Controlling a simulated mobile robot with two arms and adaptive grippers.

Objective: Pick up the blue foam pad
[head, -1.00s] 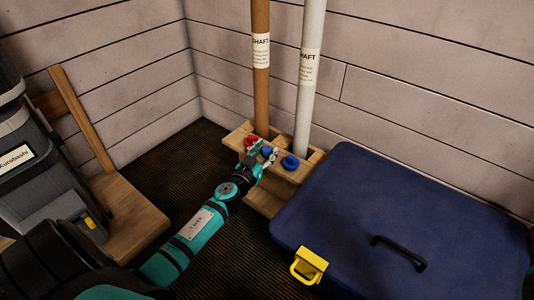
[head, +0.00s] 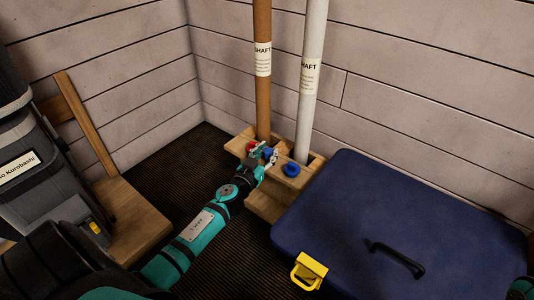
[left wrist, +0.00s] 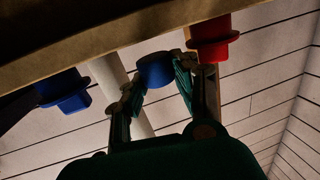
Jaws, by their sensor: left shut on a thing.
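My left gripper (head: 267,156) is at the front of a small wooden rack (head: 265,205). In the left wrist view its two fingers (left wrist: 157,88) are shut on a round blue piece, which I take to be the blue foam pad (left wrist: 155,71). The pad also shows between the fingers in the head view (head: 268,151), partly covered. It is close to the rack; I cannot tell whether it still touches it. A second blue piece (head: 291,170) sits on the rack to the right. A red piece (head: 251,146) is to the left.
A brown shaft (head: 262,90) and a white shaft (head: 308,100) stand upright at the rack. A large blue case (head: 410,210) with a yellow latch (head: 308,271) lies to the right. A grey bag (head: 40,160) stands left. Plank walls close the corner behind.

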